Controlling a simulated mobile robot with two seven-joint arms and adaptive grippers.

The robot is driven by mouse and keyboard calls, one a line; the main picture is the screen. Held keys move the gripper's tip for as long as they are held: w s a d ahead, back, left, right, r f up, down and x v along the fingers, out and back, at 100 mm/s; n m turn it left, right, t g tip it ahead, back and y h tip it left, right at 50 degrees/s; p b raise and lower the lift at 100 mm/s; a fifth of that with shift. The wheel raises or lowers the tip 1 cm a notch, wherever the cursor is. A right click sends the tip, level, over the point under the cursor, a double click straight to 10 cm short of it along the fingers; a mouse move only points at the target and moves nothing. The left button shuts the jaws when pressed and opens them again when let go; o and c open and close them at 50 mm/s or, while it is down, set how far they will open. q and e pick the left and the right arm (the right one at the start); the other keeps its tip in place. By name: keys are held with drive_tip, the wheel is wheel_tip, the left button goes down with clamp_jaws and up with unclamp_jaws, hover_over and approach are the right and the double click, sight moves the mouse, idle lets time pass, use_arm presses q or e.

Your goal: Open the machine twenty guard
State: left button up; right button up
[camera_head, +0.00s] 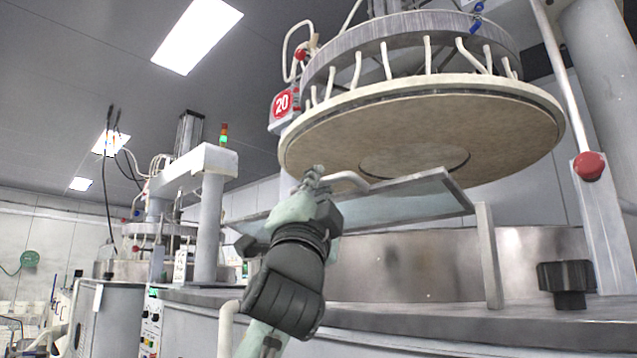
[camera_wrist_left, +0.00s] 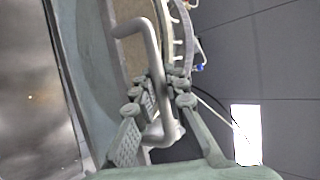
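The machine twenty guard (camera_head: 415,199) is a clear panel with a grey metal edge, tilted below the big round upper platen (camera_head: 440,130). A red "20" sign (camera_head: 283,103) hangs at the platen's left. The guard's pale bent handle (camera_head: 346,179) sticks out at its upper left edge. My left gripper (camera_head: 313,178) is at the handle. In the left wrist view the handle (camera_wrist_left: 150,50) runs between the fingers of my left gripper (camera_wrist_left: 166,88), which look closed around it; the guard panel (camera_wrist_left: 72,60) is to the left. My right gripper is not in view.
A steel basin wall (camera_head: 410,265) and bench edge (camera_head: 400,315) lie below the guard. A grey post (camera_head: 489,255) stands at the guard's right, with a black knob (camera_head: 567,280) beyond. Another machine (camera_head: 205,180) stands at the back left.

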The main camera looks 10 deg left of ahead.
use_arm(q)
drive_tip(key=o, duration=0.4)
drive_tip(key=shift+s, duration=0.1)
drive_tip(key=v, duration=1.2)
